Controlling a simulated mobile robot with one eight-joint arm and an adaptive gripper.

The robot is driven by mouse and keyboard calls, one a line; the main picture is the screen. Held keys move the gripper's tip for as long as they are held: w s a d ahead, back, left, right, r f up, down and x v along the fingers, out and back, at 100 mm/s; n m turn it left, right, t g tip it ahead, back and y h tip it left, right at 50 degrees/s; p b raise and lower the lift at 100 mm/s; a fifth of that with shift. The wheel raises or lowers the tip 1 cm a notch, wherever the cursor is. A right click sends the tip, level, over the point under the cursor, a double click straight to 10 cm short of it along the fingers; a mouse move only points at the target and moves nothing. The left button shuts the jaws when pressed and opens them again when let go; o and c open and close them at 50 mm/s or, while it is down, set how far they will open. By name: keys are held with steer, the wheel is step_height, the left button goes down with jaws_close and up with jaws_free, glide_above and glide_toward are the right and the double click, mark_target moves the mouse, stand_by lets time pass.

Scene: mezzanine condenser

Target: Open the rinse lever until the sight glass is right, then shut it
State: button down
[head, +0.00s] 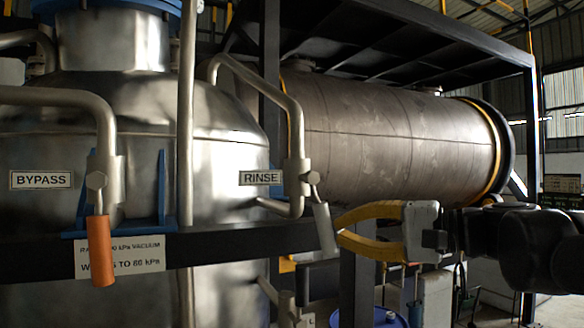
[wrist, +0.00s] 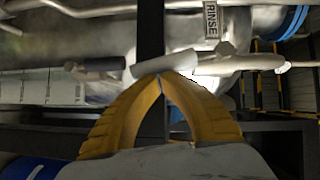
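The rinse lever (head: 324,228) is a grey handle hanging down, slightly tilted, from a valve on a bent pipe beside the RINSE label (head: 260,177). My gripper (head: 339,232) is just right of the lever's handle, its yellow fingers drawn together at the tips. In the wrist view, the fingertips of my gripper (wrist: 160,76) meet right at the pale lever handle (wrist: 165,62), which lies across in front of them. The tips look against the handle or very close; contact is not certain. The handle is not between the fingers. I cannot make out a sight glass in either view.
An orange bypass lever (head: 101,250) hangs at left near the BYPASS label (head: 41,180). A vacuum warning sign (head: 120,257) is on the dark beam (head: 220,243) behind the levers. A large steel cylinder (head: 370,135) lies behind. A vertical pipe (head: 186,110) stands between the levers.

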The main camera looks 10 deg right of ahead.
steer(key=shift+s+a+f, duration=0.15)
steer(key=shift+a+f, duration=0.05)
steer(key=shift+a, duration=0.2)
steer(key=shift+s+a+f, duration=0.15)
steer(key=shift+a+f, duration=0.05)
steer(key=shift+a, duration=0.2)
steer(key=shift+w, duration=0.1)
